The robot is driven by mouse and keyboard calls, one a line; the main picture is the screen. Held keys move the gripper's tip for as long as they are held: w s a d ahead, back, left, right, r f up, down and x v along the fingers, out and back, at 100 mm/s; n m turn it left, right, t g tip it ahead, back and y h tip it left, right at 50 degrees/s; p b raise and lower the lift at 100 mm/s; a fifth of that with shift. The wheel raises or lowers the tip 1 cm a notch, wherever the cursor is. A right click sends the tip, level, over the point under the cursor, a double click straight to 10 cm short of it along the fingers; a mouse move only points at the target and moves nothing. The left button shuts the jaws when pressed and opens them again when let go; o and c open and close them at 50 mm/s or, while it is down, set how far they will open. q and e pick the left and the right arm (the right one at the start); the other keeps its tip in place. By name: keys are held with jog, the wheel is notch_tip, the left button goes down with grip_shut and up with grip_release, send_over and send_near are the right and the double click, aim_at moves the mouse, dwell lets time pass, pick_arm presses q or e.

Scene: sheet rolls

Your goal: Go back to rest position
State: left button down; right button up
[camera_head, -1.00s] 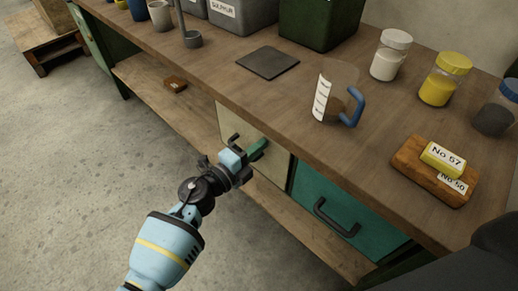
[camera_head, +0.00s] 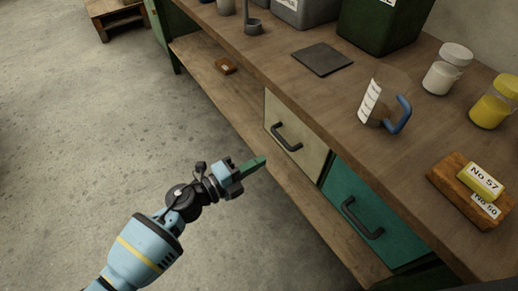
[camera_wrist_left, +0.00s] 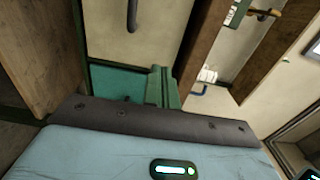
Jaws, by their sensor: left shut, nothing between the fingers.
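The fingers also show in the left wrist view (camera_wrist_left: 161,87), in front of the bench front. My right gripper is not in view.
The wooden workbench (camera_head: 330,95) has a cream drawer (camera_head: 300,127) and a teal drawer (camera_head: 365,215), both with dark handles. A measuring jug (camera_head: 378,105), jars and a wooden block (camera_head: 455,183) stand on top. A lower shelf (camera_head: 235,115) runs underneath. The floor (camera_head: 90,150) at left is clear.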

pick_arm(q)
jog(key=shift+s+f, duration=0.1)
